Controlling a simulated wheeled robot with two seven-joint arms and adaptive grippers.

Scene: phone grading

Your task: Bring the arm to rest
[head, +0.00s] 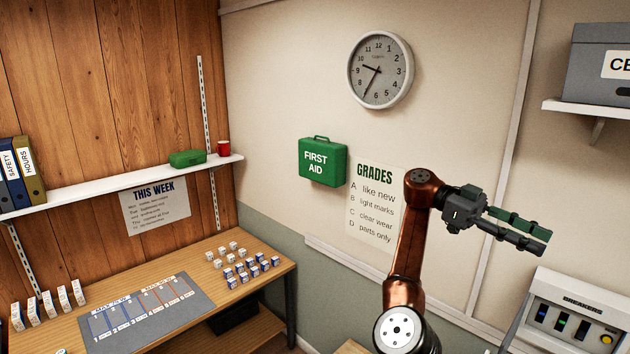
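My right arm rises from the bottom right of the head view, copper-coloured, with its forearm raised in front of the wall. My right gripper (546,244) is dark with green on its fingers and points to the right, slightly downward. Its two fingers lie roughly parallel with a narrow gap between them, and nothing shows between them. It is in the air, in front of the wall and clear of the table. My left gripper and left arm are not in view.
A wooden table (262,283) at lower left bears a grey mat (150,328) and several small boxes (240,270). A shelf (110,188) is above it. At right are a breaker panel (572,318) and a grey bin (590,75) on a shelf.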

